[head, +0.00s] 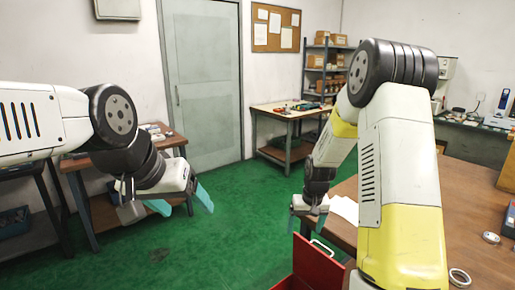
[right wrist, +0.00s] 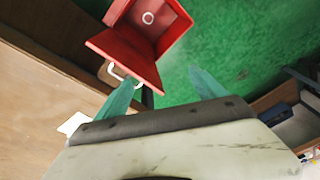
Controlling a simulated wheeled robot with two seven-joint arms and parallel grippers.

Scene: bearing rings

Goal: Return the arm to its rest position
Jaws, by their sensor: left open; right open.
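My right gripper (head: 306,222) hangs open and empty at the left edge of the brown table (head: 480,222), above a red drawer or box (head: 316,266). The right wrist view shows its spread teal fingers (right wrist: 163,88) with nothing between them. In that view the red box (right wrist: 126,54) is open, with a white handle and a pale ring (right wrist: 148,18) on its floor. My left gripper (head: 183,203) is open and empty over the green floor at the left. Two more rings lie on the brown table, one solid-looking (head: 491,237) and one open (head: 459,277).
A white sheet (head: 344,209) lies near the table's left edge. A workbench (head: 290,112) and a shelf with boxes stand at the back. Another bench (head: 78,164) stands behind my left arm. The green floor (head: 235,215) between the grippers is clear.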

